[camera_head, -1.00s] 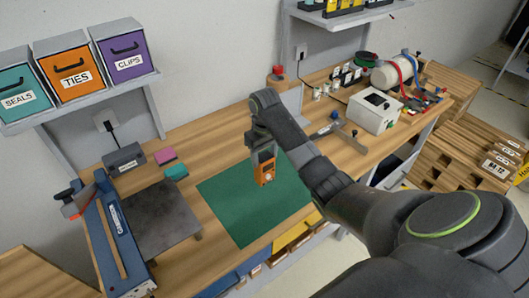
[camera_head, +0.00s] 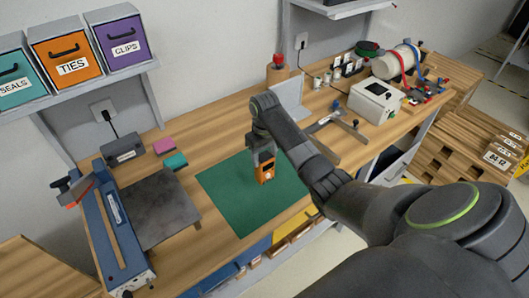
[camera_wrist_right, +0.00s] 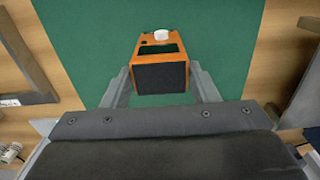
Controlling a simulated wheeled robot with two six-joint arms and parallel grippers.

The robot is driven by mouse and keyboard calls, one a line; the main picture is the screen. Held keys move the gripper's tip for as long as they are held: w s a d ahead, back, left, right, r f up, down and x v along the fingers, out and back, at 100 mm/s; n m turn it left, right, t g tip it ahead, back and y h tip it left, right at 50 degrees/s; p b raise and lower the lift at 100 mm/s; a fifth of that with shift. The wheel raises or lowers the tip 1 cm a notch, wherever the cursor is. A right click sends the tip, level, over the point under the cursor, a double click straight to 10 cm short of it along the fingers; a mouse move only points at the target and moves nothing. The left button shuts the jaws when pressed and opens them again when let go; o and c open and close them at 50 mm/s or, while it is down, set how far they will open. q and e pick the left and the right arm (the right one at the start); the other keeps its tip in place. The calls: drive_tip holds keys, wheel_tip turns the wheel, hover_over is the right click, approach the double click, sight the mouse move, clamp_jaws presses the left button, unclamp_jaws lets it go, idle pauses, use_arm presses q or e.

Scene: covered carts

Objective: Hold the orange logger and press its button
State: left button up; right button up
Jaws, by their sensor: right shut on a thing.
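The orange logger (camera_head: 265,172) is a small orange block with a dark screen, over the green mat (camera_head: 236,206) in the head view. In the right wrist view the logger (camera_wrist_right: 160,62) shows a black end face, a dark screen and a round white button (camera_wrist_right: 161,35) on its far part. My right gripper (camera_head: 263,160) is shut on the logger, with one finger on each side of it, as the wrist view (camera_wrist_right: 160,78) also shows. I cannot tell whether the logger touches the mat. My left gripper is in neither view.
A blue sealing tool (camera_head: 120,240) and a dark plate (camera_head: 160,208) are left of the mat. Pink (camera_head: 163,146) and teal (camera_head: 175,161) blocks lie behind it. A white box (camera_head: 375,100) and clamp (camera_head: 340,130) stand to the right. The mat around the logger is clear.

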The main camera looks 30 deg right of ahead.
sight(268, 175)
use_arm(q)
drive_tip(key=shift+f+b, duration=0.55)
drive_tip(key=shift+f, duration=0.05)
use_arm(e)
drive_tip(key=shift+f, duration=1.5)
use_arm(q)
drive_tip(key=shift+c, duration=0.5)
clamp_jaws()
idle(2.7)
